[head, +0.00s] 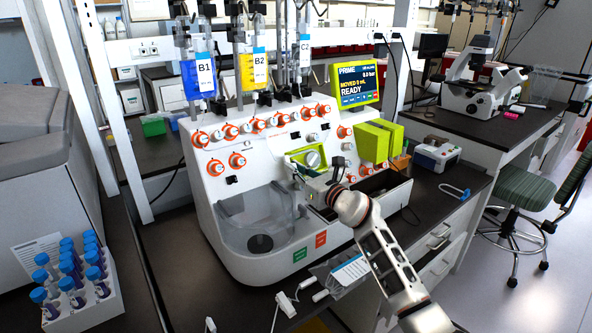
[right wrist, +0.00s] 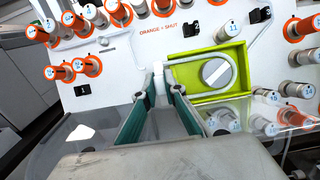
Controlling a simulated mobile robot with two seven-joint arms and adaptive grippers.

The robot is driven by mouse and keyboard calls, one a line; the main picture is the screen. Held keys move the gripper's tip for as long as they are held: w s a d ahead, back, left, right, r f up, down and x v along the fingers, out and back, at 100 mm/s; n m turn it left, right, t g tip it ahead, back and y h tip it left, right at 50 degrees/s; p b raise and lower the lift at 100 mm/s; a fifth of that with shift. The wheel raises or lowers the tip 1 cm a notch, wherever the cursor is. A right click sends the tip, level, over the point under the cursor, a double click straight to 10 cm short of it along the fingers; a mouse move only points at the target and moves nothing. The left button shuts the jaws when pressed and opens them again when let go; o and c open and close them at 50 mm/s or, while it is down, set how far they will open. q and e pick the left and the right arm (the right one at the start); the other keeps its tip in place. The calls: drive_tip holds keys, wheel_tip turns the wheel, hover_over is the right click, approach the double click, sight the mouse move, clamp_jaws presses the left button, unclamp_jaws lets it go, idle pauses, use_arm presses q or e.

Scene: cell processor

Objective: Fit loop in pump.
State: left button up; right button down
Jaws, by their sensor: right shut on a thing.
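The pump (head: 312,159) is a lime-green framed recess with a round grey rotor on the white machine's front. It also shows in the right wrist view (right wrist: 217,72), just right of my fingertips. My right gripper (head: 318,183) is in front of and just below the pump. In the right wrist view its fingers (right wrist: 160,90) are close together on a small pale piece (right wrist: 158,82) at the pump's left edge. My left gripper is not in view.
Orange-ringed valve knobs (head: 238,160) surround the pump. A clear basin (head: 255,215) lies below left. A lime-green block (head: 372,141) sits to the right. A blue loop-shaped item (head: 455,191) lies on the bench. A tube rack (head: 85,300) stands front left.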

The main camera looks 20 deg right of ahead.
drive_tip(key=c, duration=2)
unclamp_jaws()
drive_tip(key=shift+d, duration=0.1)
drive_tip(key=v, duration=1.2)
drive_tip(key=shift+r, duration=0.1)
